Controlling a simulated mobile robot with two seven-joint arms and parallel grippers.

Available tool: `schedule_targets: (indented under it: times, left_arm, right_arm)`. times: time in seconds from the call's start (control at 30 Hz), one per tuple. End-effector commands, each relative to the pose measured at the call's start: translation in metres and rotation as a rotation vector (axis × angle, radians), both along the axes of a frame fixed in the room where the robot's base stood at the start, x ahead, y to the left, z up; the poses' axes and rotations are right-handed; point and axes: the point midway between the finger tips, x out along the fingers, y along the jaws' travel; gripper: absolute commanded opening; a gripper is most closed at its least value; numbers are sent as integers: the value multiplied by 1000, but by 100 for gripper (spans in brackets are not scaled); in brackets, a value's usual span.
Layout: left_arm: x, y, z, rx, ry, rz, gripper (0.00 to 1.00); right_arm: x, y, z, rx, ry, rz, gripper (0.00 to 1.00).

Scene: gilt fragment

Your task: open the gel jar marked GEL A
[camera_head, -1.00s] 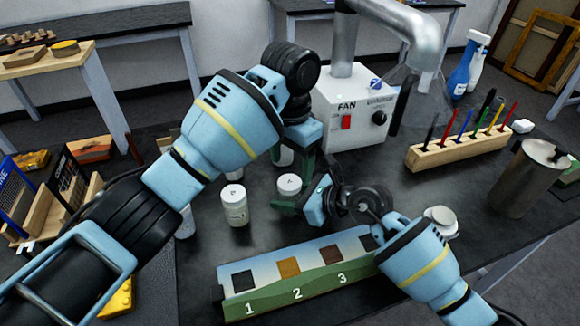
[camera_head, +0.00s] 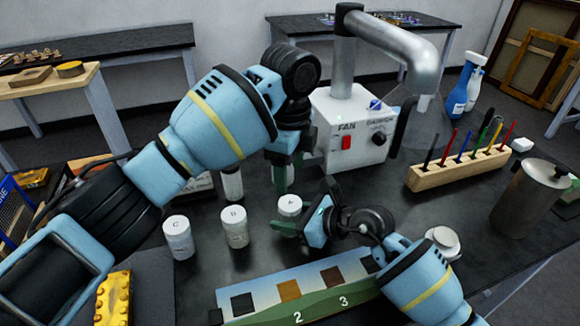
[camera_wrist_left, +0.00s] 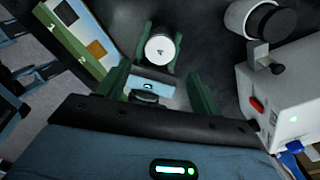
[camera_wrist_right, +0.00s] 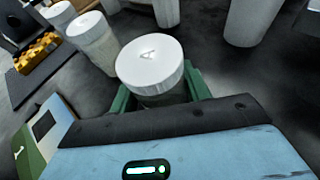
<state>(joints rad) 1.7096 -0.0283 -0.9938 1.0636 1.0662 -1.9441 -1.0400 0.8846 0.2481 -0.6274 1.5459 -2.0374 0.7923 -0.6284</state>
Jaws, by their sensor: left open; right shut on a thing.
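The white jar with A on its lid (camera_head: 290,205) stands upright on the dark table, lid on. It also shows in the left wrist view (camera_wrist_left: 160,49) and the right wrist view (camera_wrist_right: 150,64). My right gripper (camera_head: 288,228) is shut on this jar from the side, below the lid; its fingers show in the right wrist view (camera_wrist_right: 160,92). My left gripper (camera_head: 287,178) is open and empty, pointing down above and behind the jar. In the left wrist view the jar lies beyond its spread fingers (camera_wrist_left: 158,85). The label on the jar's side is hidden.
Jars B (camera_head: 235,228) and C (camera_head: 178,239) stand to the left. The numbered swatch strip (camera_head: 262,306) lies in front. The fan box (camera_head: 345,150) stands behind right, with a brush block (camera_head: 455,168) and a metal canister (camera_head: 528,195) further right.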

Motion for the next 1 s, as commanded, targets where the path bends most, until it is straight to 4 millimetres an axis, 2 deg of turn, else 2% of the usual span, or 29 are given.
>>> schedule_targets:
  times: [0.17,0.43,0.8,1.0]
  left_arm:
    - [0,0,1,0,1,-70,65]
    - [0,0,-5,0,2,-74,65]
    - [0,1,-55,1,3,-72,65]
    - [0,0,-74,0,2,-72,65]
  right_arm:
    - [0,0,-1,-1,0,-1,0]
    - [0,0,0,-1,0,-1,0]
    - [0,0,0,-1,0,-1,0]
    - [0,0,0,0,0,-1,0]
